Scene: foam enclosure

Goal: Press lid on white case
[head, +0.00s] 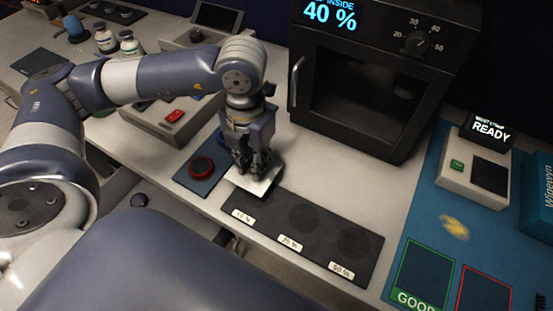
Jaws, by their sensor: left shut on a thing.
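My left gripper (255,168) points down, with its fingers shut at a white, flat-looking piece (270,184). This piece looks like the white case or a part of it, and the fingers hide much of its top. It is at the left end of a dark pad, and I cannot tell whether it rests on the pad or is held just above it. I cannot make out a separate lid. My right gripper is not in view.
The dark pad (322,246) has round spots and percent labels. A red-rimmed round thing (201,166) sits on a blue mat just left of the gripper. A black chamber (375,85) reading 40 % stands behind. A scale (476,170) reading READY is at right.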

